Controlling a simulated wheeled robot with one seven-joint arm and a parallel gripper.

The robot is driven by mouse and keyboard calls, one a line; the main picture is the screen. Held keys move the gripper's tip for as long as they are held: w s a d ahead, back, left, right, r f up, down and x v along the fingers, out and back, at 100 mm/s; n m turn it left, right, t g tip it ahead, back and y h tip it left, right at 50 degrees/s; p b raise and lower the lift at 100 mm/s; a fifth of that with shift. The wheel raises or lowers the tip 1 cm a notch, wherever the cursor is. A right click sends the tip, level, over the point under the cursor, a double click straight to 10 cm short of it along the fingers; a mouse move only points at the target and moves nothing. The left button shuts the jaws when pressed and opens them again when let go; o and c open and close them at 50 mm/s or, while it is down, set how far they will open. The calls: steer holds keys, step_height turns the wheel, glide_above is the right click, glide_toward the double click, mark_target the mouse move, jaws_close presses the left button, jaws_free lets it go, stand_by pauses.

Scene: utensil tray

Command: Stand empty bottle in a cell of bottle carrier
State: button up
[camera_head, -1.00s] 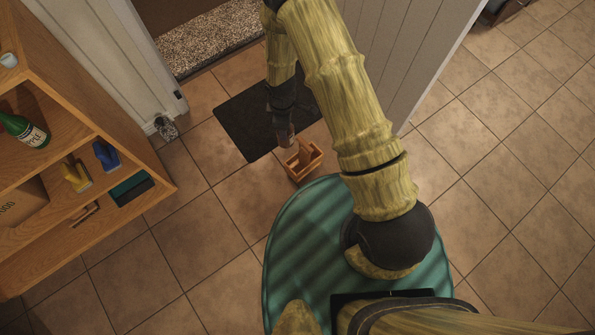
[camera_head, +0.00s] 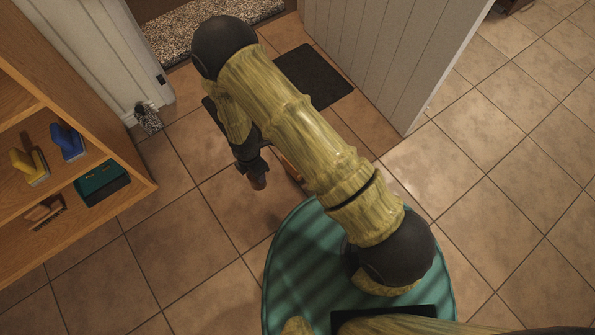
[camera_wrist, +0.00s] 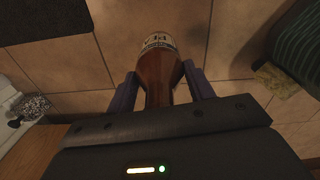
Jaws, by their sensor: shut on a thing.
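My gripper (camera_wrist: 161,90) is shut on a brown bottle (camera_wrist: 157,68) with a pale label. Its fingers sit on either side of the bottle in the wrist view. In the head view the bottle (camera_head: 259,183) hangs below my gripper (camera_head: 252,168), over the tiled floor. The wooden bottle carrier (camera_head: 293,171) is mostly hidden behind my arm; only a small orange-brown part of it shows, just right of the bottle. Its cells cannot be seen. I cannot make out the carrier in the wrist view.
A wooden shelf (camera_head: 130,220) at left holds a yellow item (camera_head: 30,166), a blue item (camera_head: 68,142), a dark green box (camera_head: 102,182) and a brush-like item (camera_head: 44,212). A dark mat (camera_head: 314,77) lies by the white door (camera_head: 390,60). Floor between shelf and carrier is clear.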

steer(key=shift+s+a+f, duration=0.15)
steer(key=shift+a+f, duration=0.05)
steer(key=shift+f, duration=0.2)
steer(key=w+d+f+b, duration=0.2)
steer(key=w+d+b, duration=0.4)
steer(key=w+d, duration=0.5)
steer(key=d, duration=0.3)
steer(key=shift+f+b, duration=0.15)
steer(key=shift+b, duration=0.2)
steer(key=shift+w, duration=0.15)
steer(key=shift+f+b, duration=1.65)
steer(key=shift+f, duration=0.7)
steer(key=shift+f, duration=0.6)
